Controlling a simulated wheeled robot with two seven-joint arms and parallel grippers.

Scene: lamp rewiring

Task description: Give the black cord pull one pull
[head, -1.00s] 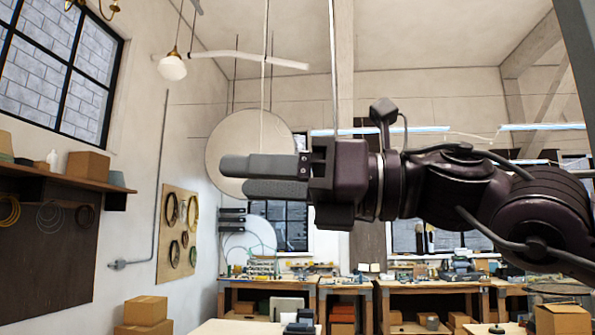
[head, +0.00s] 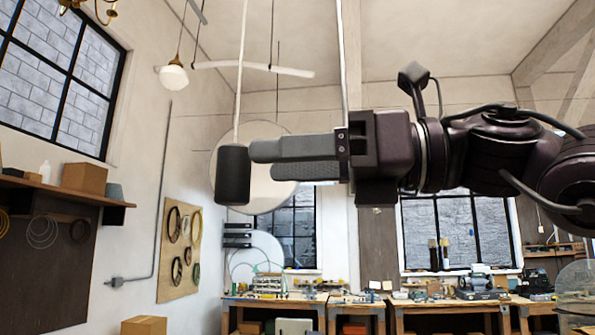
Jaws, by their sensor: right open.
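The black cord pull (head: 233,176) is a dark cylinder hanging upright on a pale cord (head: 240,75), left of centre in the head view. My right gripper (head: 262,160) comes in from the right with its fingers pointing left. It is open, with a narrow gap between the fingers and nothing seen held in it. Its upper fingertip meets the right edge of the pull in the picture. I cannot tell whether they touch or lie at different depths. My left gripper is out of view.
A large pale disc (head: 285,190) shows behind the gripper. A white globe lamp (head: 173,77) hangs at upper left. A second pale cord or rod (head: 342,60) passes near my right gripper's body. Workbenches (head: 400,306) with tools stand at the back. Room left of the pull looks clear.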

